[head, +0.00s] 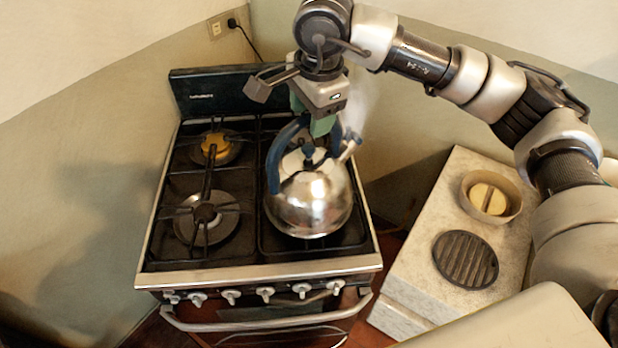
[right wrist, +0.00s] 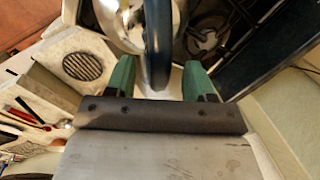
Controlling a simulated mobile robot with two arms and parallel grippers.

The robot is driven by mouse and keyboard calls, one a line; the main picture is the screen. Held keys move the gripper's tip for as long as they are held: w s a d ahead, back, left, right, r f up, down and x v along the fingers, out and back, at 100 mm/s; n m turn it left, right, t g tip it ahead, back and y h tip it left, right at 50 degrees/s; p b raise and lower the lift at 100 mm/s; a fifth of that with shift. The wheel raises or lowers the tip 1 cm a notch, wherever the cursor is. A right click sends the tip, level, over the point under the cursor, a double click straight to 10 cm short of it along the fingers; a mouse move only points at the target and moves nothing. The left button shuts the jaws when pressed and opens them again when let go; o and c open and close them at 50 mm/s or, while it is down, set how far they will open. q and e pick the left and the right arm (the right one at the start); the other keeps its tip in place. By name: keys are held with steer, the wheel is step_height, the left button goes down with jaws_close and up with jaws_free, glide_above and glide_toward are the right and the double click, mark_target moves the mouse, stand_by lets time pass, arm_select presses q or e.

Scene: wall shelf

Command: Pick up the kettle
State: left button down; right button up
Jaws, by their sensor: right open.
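A shiny metal kettle (head: 310,203) with a dark blue arched handle (head: 274,160) stands upright on the right side of the black stove top. My right gripper (head: 323,122) points down over the handle's upper part in the head view. In the right wrist view, its two green fingers (right wrist: 160,82) are apart, with the blue handle (right wrist: 157,40) reaching down toward the gap between them. I cannot tell whether either finger touches it. Part of the kettle's body (right wrist: 122,22) shows beside the handle. My left gripper is in neither view.
The stove (head: 262,268) has knobs along its front, with free burners on its left side. A pale counter (head: 412,268) to the right holds a round dish (head: 492,196) and a dark round grate (head: 465,260). Walls close in behind and left.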

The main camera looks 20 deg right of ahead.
steer(key=f, duration=0.1)
steer(key=f+p, duration=0.1)
steer(key=f, duration=0.1)
steer(key=shift+w+d, duration=0.1)
steer(key=shift+w, duration=0.15)
steer(key=shift+f, duration=0.25)
steer(key=shift+w, duration=0.1)
steer(key=shift+c, duration=0.9)
jaws_close()
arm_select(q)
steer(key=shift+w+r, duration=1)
arm_select(e)
steer(key=shift+r, duration=0.1)
